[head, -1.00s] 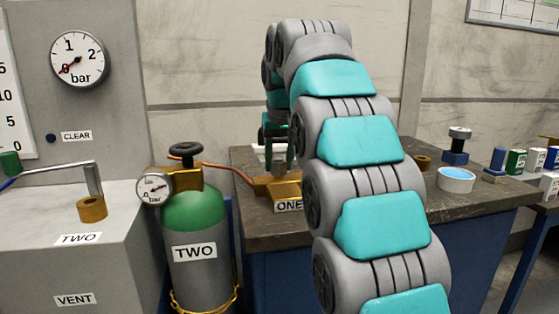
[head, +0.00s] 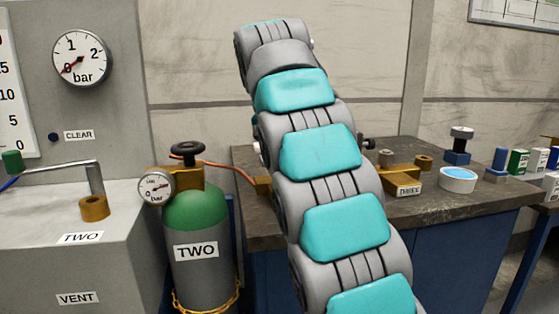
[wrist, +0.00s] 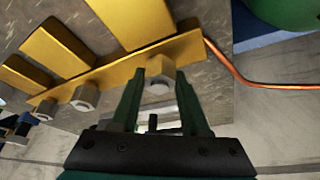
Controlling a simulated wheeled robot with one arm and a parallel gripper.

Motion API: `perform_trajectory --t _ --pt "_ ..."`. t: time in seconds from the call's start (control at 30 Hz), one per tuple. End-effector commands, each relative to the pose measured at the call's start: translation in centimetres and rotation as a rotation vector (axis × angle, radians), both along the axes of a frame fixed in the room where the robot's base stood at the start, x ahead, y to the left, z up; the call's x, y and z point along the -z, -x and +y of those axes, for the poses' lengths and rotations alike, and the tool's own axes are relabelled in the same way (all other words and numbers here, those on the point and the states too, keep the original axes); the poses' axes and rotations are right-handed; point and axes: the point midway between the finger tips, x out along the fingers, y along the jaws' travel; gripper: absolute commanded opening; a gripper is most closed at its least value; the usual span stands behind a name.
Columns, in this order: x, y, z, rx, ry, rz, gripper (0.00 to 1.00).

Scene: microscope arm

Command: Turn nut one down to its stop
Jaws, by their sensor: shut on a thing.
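Nut one (wrist: 159,87), a silvery hex nut, is at the end of the brass manifold (wrist: 120,71) nearest the copper pipe in the wrist view. My gripper (wrist: 160,78) has its two dark green fingers on either side of this nut and is shut on it. How far the nut is from its stop cannot be told. In the head view my arm hides the gripper, the nut and most of the manifold; its right part (head: 402,176) shows, with a label reading THREE.
Two more nuts, a middle one (wrist: 84,98) and a far one (wrist: 45,109), sit along the manifold. The copper pipe (wrist: 235,72) runs close beside my gripper. A green gas bottle (head: 195,222) stands left of the bench (head: 450,208). A white dish (head: 457,180) is at right.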

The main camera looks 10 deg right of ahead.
Motion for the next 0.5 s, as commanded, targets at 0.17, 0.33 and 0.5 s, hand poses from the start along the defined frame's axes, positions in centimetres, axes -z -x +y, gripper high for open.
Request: perform_trajectory --t 0.17,0.33,0.5 --pt "-0.10 -0.02 0.02 0.001 0.000 -0.002 0.00" --pt "-0.11 -0.01 0.03 0.001 0.000 -0.002 0.47" --pt "-0.08 0.00 0.02 0.000 0.000 -0.001 0.66"
